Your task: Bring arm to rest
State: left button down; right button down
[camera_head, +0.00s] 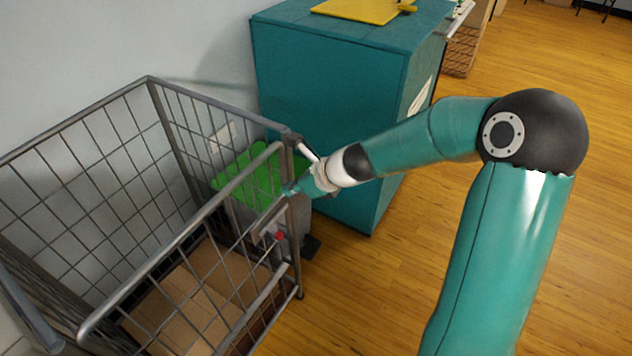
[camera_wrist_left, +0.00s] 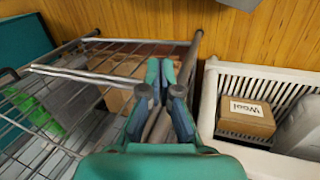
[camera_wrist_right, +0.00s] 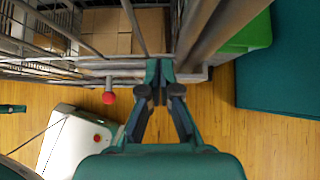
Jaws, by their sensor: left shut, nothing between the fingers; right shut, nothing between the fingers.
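My right arm reaches in from the right in the head view. Its gripper (camera_head: 300,187) is at the near right corner of a grey wire cage cart (camera_head: 183,232); I cannot tell whether it touches the cart. In the right wrist view the gripper's fingertips (camera_wrist_right: 159,72) are together and empty, close to the cart's bars (camera_wrist_right: 110,63). My left gripper (camera_wrist_left: 161,72) shows in the left wrist view with its fingertips together and empty. It is over or beside the cart's rail (camera_wrist_left: 95,75), near a white slatted crate (camera_wrist_left: 209,100).
Cardboard boxes (camera_head: 190,300) lie in the cart. A grey bin with a green lid (camera_head: 258,172) stands by a teal cabinet (camera_head: 320,70). A red knob (camera_wrist_right: 108,97) is on the cart side. The white crate holds a "Wool" box (camera_wrist_left: 245,117). Wooden floor (camera_head: 420,220) is open at right.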

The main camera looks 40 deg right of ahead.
jog(key=s+f+v, duration=0.1)
jog(key=v, duration=0.8)
jog(key=s+a+f+n+g, duration=0.2)
jog(key=a+f+n, duration=0.3)
jog(key=f, duration=0.5)
jog(key=s+a+f+n+g, duration=0.1)
jog(key=a+f+n+g, duration=0.2)
jog(key=f+n, duration=0.55)
jog(key=s+a+f+n+g+y, duration=0.1)
jog(key=s+a+f+n+g, duration=0.2)
jog(key=s+a+f+n, duration=1)
notch_tip(320, 180, up, 16)
jog(key=w+n+p, duration=0.2)
jog(key=n+p, duration=0.1)
jog(key=p, duration=1.3)
jog(key=shift+a+p, duration=0.3)
jog(key=shift+p, duration=0.05)
jog(key=shift+w+f+n, duration=0.1)
jog(key=shift+w+n, duration=0.05)
jog(key=shift+n, duration=0.1)
